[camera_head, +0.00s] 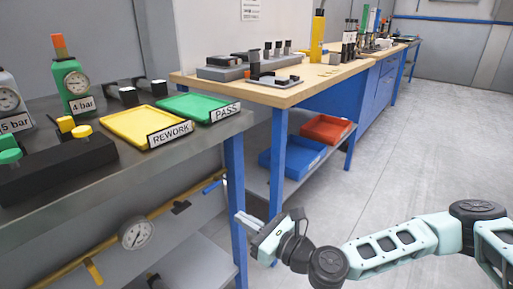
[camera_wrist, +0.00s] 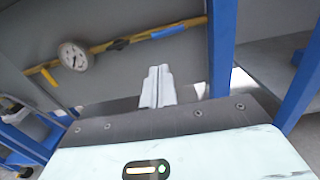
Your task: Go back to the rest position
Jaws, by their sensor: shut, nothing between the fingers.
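My gripper (camera_head: 247,221) is in the lower middle of the head view, out in front of the blue bench leg and below the level of the bench top. My arm reaches to it from the right edge. In the wrist view the two fingers of my gripper (camera_wrist: 158,72) lie together, shut and empty. They point toward the grey panel under the bench, with a pipe and gauge beyond them. Nothing is seen touching the fingers.
The near bench (camera_head: 195,143) holds a yellow REWORK tray (camera_head: 125,126), a green PASS tray (camera_head: 185,104) and gauge bottles. A pressure gauge (camera_head: 136,233) sits on a yellow pipe below. A wooden bench (camera_head: 300,92) stands behind. The floor (camera_head: 420,150) at right is clear.

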